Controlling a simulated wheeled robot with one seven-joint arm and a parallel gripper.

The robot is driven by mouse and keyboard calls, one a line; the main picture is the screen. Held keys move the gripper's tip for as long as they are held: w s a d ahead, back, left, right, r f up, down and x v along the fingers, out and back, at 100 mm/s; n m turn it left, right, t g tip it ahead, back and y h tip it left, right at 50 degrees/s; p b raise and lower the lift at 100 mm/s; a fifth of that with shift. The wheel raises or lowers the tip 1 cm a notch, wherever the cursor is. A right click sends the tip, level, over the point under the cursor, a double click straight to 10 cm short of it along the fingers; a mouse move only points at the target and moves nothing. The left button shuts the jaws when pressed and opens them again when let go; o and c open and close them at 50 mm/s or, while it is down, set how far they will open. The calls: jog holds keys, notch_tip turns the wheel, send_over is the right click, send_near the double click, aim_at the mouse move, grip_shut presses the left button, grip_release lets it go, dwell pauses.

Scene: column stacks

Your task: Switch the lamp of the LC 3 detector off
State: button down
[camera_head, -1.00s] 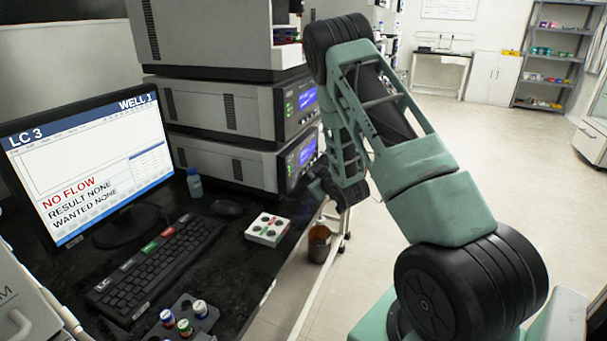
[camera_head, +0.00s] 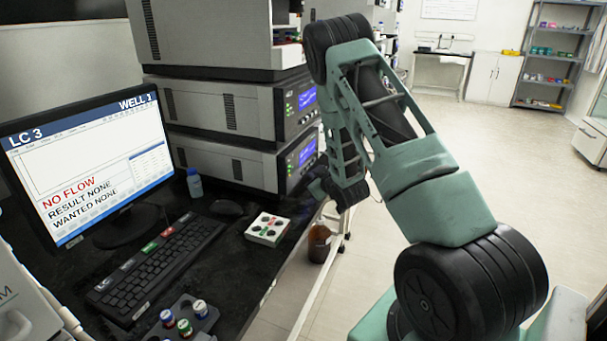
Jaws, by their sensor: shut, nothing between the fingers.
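A column stack of grey instrument modules stands behind the monitor. The lower module (camera_head: 225,166) and the one above it (camera_head: 220,110) each have a dark front with a lit blue display and green lights. I cannot read which is the detector, nor make out a lamp switch. The monitor (camera_head: 85,165) reads "LC 3", "WELL 1", "NO FLOW", "RESULT NONE" and "WANTED NONE". My gripper (camera_head: 317,184) is at the dark end of my arm, beside the lower module's front. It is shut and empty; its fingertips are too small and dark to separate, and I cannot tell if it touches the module.
On the black bench are a keyboard (camera_head: 155,268), a mouse (camera_head: 227,207), a white block with coloured spots (camera_head: 268,229), a small bottle (camera_head: 194,183) and a dark vial rack (camera_head: 182,312). Floor to the right is open.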

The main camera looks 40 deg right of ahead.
jog(key=shift+w, duration=0.15)
jog(key=shift+w+a, duration=0.15)
jog(key=shift+w, duration=0.1)
jog(key=shift+w+a+b, duration=0.15)
jog(key=shift+w+b, duration=0.15)
jog(key=shift+w, duration=0.1)
dwell(0.9)
jog(key=shift+s+d, duration=0.3)
jog(key=shift+s, duration=0.5)
jog(key=shift+s+d+b, duration=0.15)
jog(key=shift+s+d, duration=0.15)
jog(key=shift+s, duration=0.45)
jog(key=shift+s+d+b, duration=0.2)
jog(key=shift+s+d, duration=0.15)
jog(key=shift+s, duration=0.45)
jog(key=shift+s+d+b, duration=0.15)
jog(key=shift+s+d, duration=0.15)
jog(key=shift+s, duration=0.45)
